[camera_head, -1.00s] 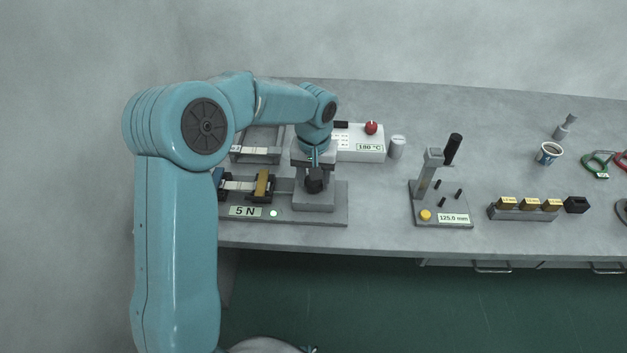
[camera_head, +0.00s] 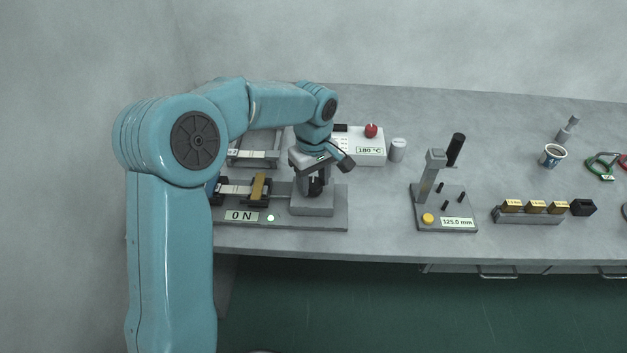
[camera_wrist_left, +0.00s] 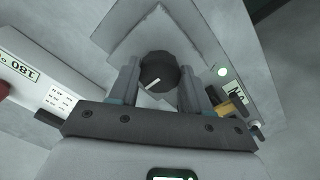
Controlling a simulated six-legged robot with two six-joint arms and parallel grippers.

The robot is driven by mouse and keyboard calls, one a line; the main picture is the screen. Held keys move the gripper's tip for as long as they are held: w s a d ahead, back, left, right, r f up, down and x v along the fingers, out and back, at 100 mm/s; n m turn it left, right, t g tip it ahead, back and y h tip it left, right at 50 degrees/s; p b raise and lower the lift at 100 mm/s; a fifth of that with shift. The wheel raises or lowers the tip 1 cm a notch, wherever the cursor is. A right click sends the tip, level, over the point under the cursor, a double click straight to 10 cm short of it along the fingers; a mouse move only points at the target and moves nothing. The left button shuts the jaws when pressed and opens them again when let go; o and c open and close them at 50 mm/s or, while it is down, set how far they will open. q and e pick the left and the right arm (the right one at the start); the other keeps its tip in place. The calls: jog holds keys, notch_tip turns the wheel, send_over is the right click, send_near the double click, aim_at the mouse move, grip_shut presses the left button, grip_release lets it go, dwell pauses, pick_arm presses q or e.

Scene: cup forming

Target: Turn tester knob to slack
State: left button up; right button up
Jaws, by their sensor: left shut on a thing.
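The tester (camera_head: 300,222) stands at the left of the bench, with a display (camera_head: 241,217) reading 0 N and a lit green lamp. Its dark round knob (camera_wrist_left: 158,72) has a white pointer line, seen from above in the left wrist view. My left gripper (camera_wrist_left: 158,80) points down with one finger on each side of the knob and is shut on it. In the head view the left gripper (camera_head: 316,180) partly covers the knob. A pale strip (camera_head: 236,189) lies across the tester's clamps, beside a brass-coloured block (camera_head: 260,187). My right gripper is not in view.
Behind the tester is a white box (camera_head: 362,143) with a red knob, reading 180 °C, next to a small white cylinder (camera_head: 397,150). To the right stand a gauge reading 125.0 mm (camera_head: 457,223), a block rack (camera_head: 530,216) and a cup (camera_head: 552,156).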

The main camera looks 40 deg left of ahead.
aim_at(313, 183)
pick_arm(q)
jog(key=shift+a, duration=0.15)
dwell(0.4)
jog(key=o, duration=0.9)
jog(key=shift+o, duration=0.8)
notch_tip(313, 183, up, 16)
jog(key=p, duration=0.2)
jog(key=shift+r, duration=0.15)
